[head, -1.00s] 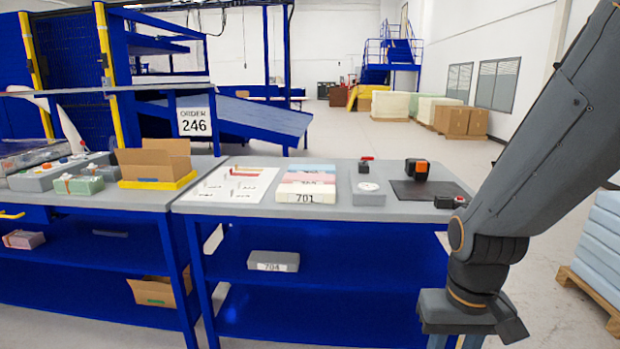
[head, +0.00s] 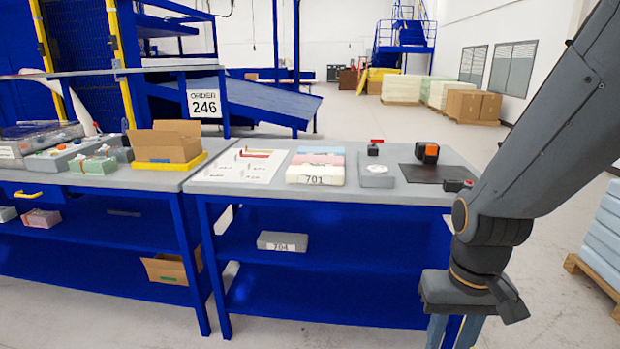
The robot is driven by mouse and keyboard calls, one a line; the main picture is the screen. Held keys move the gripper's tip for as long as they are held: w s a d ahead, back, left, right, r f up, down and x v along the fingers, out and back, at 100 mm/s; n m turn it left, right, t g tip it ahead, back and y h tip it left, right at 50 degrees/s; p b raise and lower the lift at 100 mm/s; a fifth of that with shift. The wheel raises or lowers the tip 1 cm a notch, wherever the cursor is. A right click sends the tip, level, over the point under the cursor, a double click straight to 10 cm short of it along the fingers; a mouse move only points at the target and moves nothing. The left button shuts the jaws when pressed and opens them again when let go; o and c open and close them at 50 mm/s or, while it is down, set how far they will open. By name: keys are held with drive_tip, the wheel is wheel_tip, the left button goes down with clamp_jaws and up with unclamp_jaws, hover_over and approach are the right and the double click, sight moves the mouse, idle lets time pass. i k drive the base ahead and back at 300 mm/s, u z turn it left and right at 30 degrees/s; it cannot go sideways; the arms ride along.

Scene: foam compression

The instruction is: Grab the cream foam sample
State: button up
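The cream foam sample (head: 315,176), labelled 701, lies on the right-hand grey table top (head: 400,192), at the front of a row. A pink sample (head: 318,159) and a blue sample (head: 320,150) lie right behind it. My gripper (head: 455,333) hangs at the lower right, in front of the table and below its top, well to the right of the cream sample. Its fingers point down and are cut off by the bottom edge of the picture. I cannot tell how far apart they are.
A white sheet with small tools (head: 238,167) lies left of the samples. A grey scale (head: 376,177), a black mat (head: 434,173) and a black-and-orange device (head: 428,152) stand to the right. A grey block labelled 704 (head: 283,241) is on the shelf below. The floor in front is clear.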

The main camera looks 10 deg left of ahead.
sight(324, 176)
drive_tip(key=u, duration=0.55)
drive_tip(key=k, duration=0.6)
drive_tip(key=u, duration=0.9)
drive_tip(key=i, duration=1.7)
drive_tip(key=z, duration=1)
drive_tip(key=i, duration=0.7)
drive_tip(key=z, duration=0.85)
